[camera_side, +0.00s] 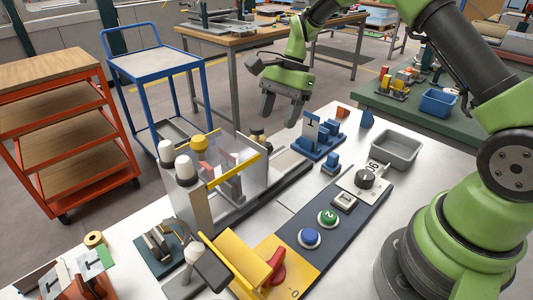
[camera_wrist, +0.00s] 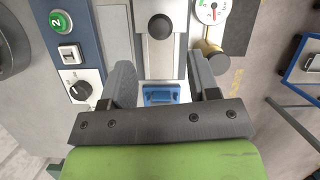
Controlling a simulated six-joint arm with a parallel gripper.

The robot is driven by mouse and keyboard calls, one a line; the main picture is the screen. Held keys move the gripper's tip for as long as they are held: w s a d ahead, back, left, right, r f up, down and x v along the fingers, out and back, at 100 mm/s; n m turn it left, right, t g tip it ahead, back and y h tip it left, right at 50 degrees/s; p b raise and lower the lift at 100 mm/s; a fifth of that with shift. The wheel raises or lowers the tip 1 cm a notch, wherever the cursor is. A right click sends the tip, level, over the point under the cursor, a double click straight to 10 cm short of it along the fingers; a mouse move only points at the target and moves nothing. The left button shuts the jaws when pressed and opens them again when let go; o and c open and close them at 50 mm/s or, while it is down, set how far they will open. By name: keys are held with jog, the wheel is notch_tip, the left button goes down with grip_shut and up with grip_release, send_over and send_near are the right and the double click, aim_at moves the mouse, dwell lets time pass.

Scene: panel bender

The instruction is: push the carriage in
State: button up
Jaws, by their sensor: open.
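A grey slide with a round black knob, which looks like the carriage (camera_wrist: 160,27), lies on a straight track at the top middle of the wrist view. In the side view the grey track (camera_side: 285,165) runs out from the clear-guarded machine (camera_side: 205,175); I cannot clearly pick out the carriage there. My gripper (camera_side: 280,112) hangs above the far end of the track, fingers pointing down, open and empty. In the wrist view my gripper (camera_wrist: 163,80) has its fingers apart on either side of the track's line, with a small blue part (camera_wrist: 160,94) seen between them.
A control panel with a green button (camera_side: 327,217), a blue button (camera_side: 310,237) and a black rotary knob (camera_side: 365,177) lies beside the track. Blue fixtures (camera_side: 320,138) and a grey tray (camera_side: 395,149) stand nearby.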

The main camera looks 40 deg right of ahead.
jog(key=a+f, duration=0.1)
jog(key=f, duration=0.2)
jog(key=a+f+m, duration=0.1)
jog(key=f, duration=0.2)
jog(key=a+f+m, duration=0.1)
jog(key=f, duration=0.2)
jog(key=shift+a+f, duration=0.2)
jog(key=shift+a, duration=0.15)
jog(key=shift+c, duration=0.5)
